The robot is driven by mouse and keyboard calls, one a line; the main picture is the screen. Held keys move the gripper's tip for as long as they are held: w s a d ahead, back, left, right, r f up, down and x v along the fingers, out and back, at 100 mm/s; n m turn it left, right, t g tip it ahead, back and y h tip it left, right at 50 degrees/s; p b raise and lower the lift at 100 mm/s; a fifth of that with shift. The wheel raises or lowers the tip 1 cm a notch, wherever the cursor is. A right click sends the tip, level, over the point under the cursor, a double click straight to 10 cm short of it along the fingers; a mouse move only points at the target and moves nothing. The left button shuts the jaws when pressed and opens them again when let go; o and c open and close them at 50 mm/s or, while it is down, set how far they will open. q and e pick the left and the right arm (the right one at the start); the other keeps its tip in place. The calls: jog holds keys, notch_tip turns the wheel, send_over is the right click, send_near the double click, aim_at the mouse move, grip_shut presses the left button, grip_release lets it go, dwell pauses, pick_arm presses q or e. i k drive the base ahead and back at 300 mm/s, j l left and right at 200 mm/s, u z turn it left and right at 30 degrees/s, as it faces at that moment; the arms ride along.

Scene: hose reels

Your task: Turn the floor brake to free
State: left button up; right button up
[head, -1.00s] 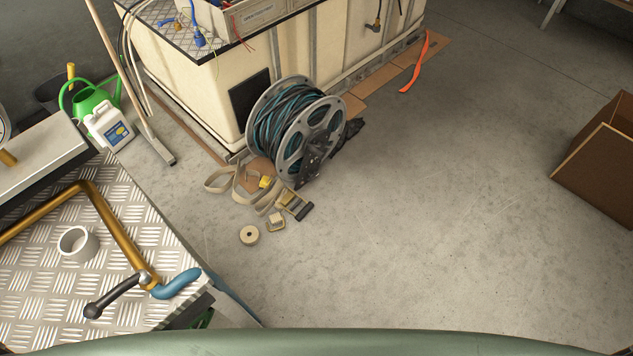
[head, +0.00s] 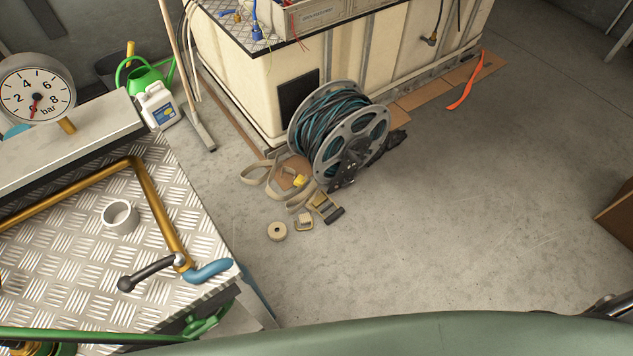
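The floor hose reel (head: 366,146) stands on the concrete beside a large cream tank. It has grey side discs and a dark and teal hose wound on it. A dark bracket sits low at the hub of its near disc. The brake cannot be made out clearly there, so its setting cannot be told. Neither of my grippers is in view. A dark metal part at the lower right edge may belong to my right arm; no fingertips show.
Webbing strap (head: 262,178), a tape roll (head: 277,231) and a buckle (head: 326,207) lie before the reel. A metal-topped bench (head: 75,235) with a gauge (head: 37,92) and black lever (head: 150,271) fills the left. A brown box (head: 617,214) stands right.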

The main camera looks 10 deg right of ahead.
aim_at(348, 181)
jog(key=i+l+u, duration=0.15)
jog(key=l+u, duration=0.35)
jog(key=i+l+u, duration=0.1)
jog(key=l+u, duration=0.4)
jog(key=j, duration=0.1)
